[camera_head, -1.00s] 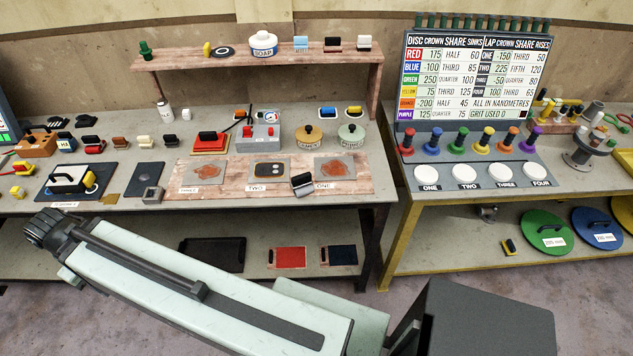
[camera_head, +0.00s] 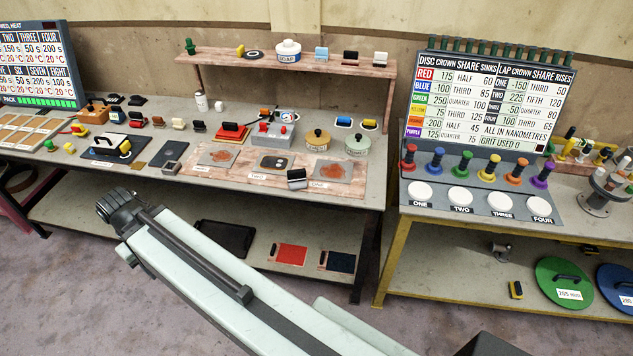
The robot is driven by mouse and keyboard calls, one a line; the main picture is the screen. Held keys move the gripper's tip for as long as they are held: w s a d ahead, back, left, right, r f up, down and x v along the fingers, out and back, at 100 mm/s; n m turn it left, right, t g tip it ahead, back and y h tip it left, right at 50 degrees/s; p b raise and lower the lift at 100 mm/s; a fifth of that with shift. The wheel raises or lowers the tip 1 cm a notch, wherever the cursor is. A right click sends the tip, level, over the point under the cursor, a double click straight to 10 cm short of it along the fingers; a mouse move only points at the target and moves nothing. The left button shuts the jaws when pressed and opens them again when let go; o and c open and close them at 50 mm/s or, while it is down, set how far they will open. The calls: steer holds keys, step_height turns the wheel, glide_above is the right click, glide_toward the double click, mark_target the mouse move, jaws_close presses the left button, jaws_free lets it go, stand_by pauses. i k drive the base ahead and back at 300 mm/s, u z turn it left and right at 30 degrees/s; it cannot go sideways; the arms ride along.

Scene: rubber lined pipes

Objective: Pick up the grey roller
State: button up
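I cannot single out a grey roller with certainty. A small grey piece with a dark top (camera_head: 297,179) sits at the front edge of the left bench, by the wooden board. A small grey metal piece (camera_head: 502,251) lies on the lower shelf of the right bench, too small to make out. My pale green arm crosses the lower middle of the view. Its dark end, with my gripper (camera_head: 114,205), is in front of the left bench, apart from both pieces. The fingers are not clear, and I see nothing held.
The left bench (camera_head: 215,118) is crowded with small handled blocks, pots and plates. A raised wooden shelf (camera_head: 300,65) stands at its back. The right bench (camera_head: 400,225) holds a lettered board (camera_head: 487,100), coloured knobs and white discs. The floor (camera_head: 60,290) at left is clear.

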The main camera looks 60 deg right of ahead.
mark_target(297, 179)
steer(key=u, duration=0.15)
steer(key=i, duration=0.9)
steer(key=z, duration=0.1)
